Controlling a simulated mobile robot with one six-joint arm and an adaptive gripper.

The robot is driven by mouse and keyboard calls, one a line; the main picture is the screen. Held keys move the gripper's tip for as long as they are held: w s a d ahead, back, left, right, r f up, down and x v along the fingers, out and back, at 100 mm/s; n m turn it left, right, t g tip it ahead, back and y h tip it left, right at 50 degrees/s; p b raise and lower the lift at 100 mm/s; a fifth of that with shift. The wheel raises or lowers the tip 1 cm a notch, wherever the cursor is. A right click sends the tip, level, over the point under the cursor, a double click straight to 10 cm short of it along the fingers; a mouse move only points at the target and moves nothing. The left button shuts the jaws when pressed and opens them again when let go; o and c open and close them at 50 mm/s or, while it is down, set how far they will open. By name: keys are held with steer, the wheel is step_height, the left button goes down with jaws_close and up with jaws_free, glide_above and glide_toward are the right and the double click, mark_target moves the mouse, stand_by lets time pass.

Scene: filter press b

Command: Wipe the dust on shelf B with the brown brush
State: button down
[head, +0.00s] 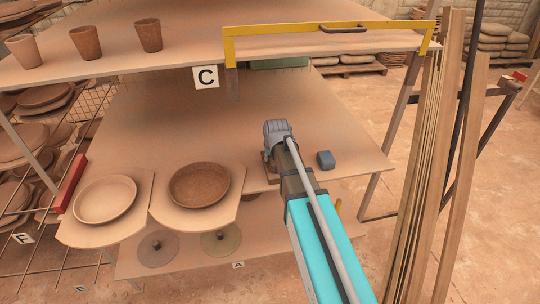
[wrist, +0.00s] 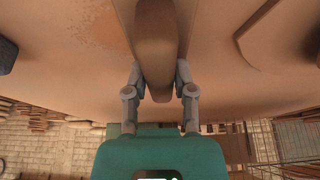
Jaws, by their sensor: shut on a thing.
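My gripper (wrist: 159,72) is shut on the brown brush (wrist: 155,35), gripping its long rounded body between the two fingers. In the head view my gripper (head: 277,134) is over the front part of the middle shelf (head: 230,125), between the boards labelled C and A. I take this shelf for shelf B; its own label is not visible. In the wrist view a speckled brown dust patch (wrist: 100,40) lies on the shelf surface, left of the brush. The arm hides most of the brush in the head view, and I cannot tell whether its bristles touch the shelf.
A blue-grey block (head: 325,160) sits right of my gripper. A pale plate (head: 105,199) and a brown plate (head: 199,185) stand on boards at the front left. The upper shelf (head: 180,60) with a yellow frame (head: 330,28) overhangs behind. Upright planks (head: 440,170) stand at right.

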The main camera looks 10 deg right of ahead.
steer(key=shift+s, duration=0.2)
steer(key=shift+s, duration=1.9)
steer(key=shift+d, duration=1.2)
steer(key=shift+w, duration=2.05)
steer(key=shift+w, duration=0.1)
steer(key=shift+w+f, duration=0.1)
steer(key=shift+w, duration=1.75)
